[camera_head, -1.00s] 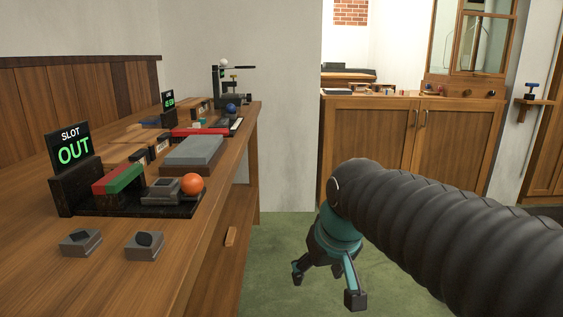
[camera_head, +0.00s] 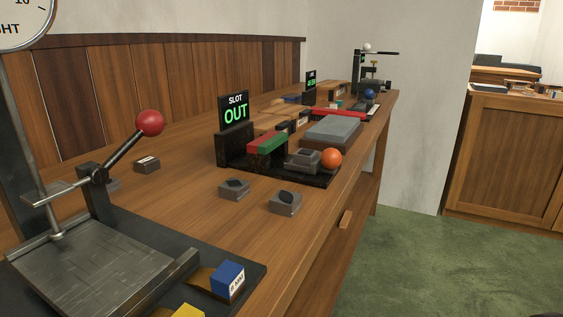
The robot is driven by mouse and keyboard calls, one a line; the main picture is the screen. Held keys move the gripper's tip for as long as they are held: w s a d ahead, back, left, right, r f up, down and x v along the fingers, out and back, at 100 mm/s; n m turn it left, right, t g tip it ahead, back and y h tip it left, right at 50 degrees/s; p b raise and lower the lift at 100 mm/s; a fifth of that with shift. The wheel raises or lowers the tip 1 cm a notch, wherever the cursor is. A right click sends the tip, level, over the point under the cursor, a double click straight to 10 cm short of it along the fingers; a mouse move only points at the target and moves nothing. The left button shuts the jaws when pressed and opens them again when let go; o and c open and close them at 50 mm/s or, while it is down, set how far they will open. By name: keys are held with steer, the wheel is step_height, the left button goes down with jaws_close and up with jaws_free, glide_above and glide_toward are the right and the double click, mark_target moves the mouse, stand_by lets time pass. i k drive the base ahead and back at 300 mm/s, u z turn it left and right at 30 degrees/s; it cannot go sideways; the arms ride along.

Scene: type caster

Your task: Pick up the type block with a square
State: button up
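Two small grey blocks with dark marks on top lie on the wooden bench in front of the black slot device. One is the left grey block (camera_head: 234,189), the other the right grey block (camera_head: 285,203). The marks are too small and slanted to tell which, if either, is a square. Another small grey piece (camera_head: 306,160) sits in the slot device (camera_head: 235,150), beside an orange ball. A small block with a pale label (camera_head: 147,164) lies further left on the bench. My gripper and arm are out of view.
The bench (camera_head: 200,215) runs away to the back right. A press with a red-ball lever (camera_head: 149,123) stands at the left front, with a blue block (camera_head: 228,279) and a yellow block (camera_head: 188,311) beside it. Green floor (camera_head: 410,260) is open to the right.

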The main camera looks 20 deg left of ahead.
mark_target(304, 157)
steer(key=u, duration=0.9)
